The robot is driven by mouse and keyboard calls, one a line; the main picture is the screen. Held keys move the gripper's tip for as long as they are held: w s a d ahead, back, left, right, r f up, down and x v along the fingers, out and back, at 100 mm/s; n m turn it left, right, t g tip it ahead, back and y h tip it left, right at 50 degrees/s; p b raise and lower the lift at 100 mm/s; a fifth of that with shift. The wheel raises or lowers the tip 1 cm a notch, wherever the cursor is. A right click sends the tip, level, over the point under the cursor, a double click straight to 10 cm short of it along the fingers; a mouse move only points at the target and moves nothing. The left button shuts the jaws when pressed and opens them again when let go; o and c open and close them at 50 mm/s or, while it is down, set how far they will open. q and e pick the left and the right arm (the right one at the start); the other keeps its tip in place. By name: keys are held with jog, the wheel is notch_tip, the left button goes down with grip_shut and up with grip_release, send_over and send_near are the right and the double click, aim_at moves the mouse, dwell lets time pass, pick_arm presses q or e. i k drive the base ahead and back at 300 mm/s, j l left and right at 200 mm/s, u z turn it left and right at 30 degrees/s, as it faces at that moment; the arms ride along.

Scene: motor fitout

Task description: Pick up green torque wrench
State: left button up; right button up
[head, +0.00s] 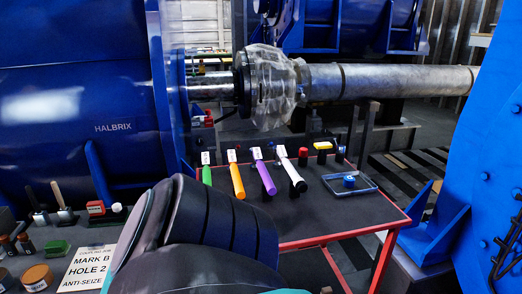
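The green torque wrench (206,175) lies at the left end of a row of wrenches on the dark table (330,210) with a red edge. A small white tag shows at its far end, and its near end meets the outline of my arm link, which may hide part of it. To its right lie an orange wrench (237,181), a purple wrench (265,178) and a white wrench (290,172) with a black end. A dark arm link of mine fills the lower middle of the head view. Neither gripper shows.
A clear tray (362,191) with a blue item sits at the table's right. A blue Halbrix machine (80,95) stands left, a steel shaft (390,80) runs behind the table, and a blue structure (480,180) stands right. A white sign (88,268) lies lower left among small items.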

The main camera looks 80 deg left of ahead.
aim_at(206, 157)
jog(key=u, duration=2.55)
